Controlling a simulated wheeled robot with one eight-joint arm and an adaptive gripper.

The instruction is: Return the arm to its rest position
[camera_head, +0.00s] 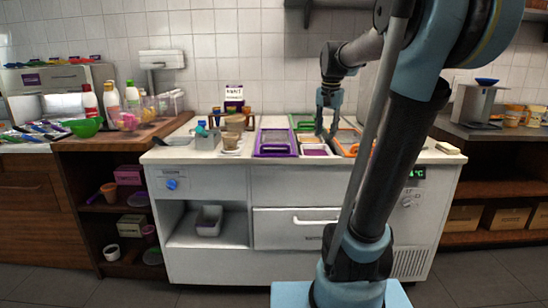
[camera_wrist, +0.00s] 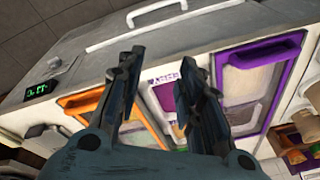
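My arm rises from its blue base at the front and reaches back over the white counter unit (camera_head: 210,192). My gripper (camera_head: 326,132) points down above the topping bins at the back of the counter. In the wrist view my gripper (camera_wrist: 160,68) has its two dark fingers apart, with nothing between them. The purple-framed bin (camera_head: 274,150) is left of it, and the orange-framed bin (camera_head: 347,150) is right of it. The same purple frame (camera_wrist: 262,48) and orange frame (camera_wrist: 85,100) show in the wrist view, on swapped sides.
Cups and small holders (camera_head: 232,140) stand on the counter left of the bins. A wooden side counter (camera_head: 120,137) with bottles and a green bowl is at left. Another counter (camera_head: 490,132) with a scale-like device and tubs is at right. Grey floor is clear at front left.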

